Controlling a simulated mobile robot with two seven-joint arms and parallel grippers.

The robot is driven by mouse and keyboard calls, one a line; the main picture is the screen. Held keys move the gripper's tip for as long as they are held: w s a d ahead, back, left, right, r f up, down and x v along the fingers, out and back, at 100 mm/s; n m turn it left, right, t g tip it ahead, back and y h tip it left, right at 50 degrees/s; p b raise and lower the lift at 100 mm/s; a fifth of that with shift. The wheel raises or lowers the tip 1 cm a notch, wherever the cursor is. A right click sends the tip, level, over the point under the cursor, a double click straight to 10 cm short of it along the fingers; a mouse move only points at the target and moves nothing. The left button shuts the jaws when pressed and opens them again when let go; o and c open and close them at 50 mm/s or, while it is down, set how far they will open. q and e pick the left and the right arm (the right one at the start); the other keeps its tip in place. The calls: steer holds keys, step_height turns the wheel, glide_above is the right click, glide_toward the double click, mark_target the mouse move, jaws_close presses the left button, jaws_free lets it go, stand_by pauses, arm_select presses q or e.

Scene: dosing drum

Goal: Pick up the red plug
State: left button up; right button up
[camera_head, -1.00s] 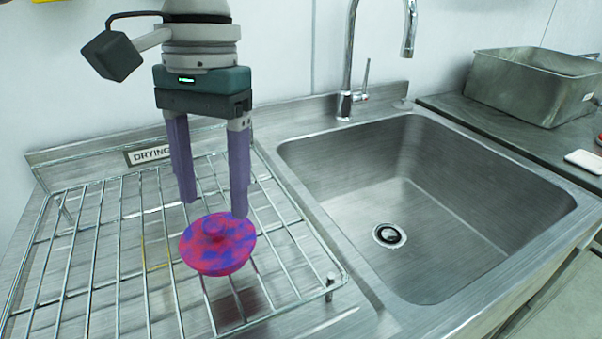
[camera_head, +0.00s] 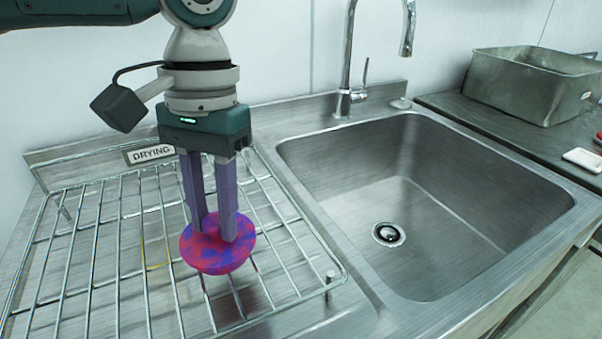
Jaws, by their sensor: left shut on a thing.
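The red plug (camera_head: 222,258) is a round disc with blue blotches and a raised middle. It is at the wire drying rack (camera_head: 102,262), left of the sink. My left gripper (camera_head: 218,230) points down from above, with its purple fingers shut on the plug's raised middle, which they mostly hide. I cannot tell whether the plug touches the rack wires. My right gripper is not in view.
The empty steel sink (camera_head: 440,225) with an open drain (camera_head: 388,234) lies to the right. A faucet (camera_head: 346,70) stands behind it. A metal bin (camera_head: 530,88) and a white item (camera_head: 583,160) sit on the right counter. A "DRYING" sign (camera_head: 150,153) stands behind the rack.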

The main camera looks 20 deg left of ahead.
arm_select(q)
jaws_close()
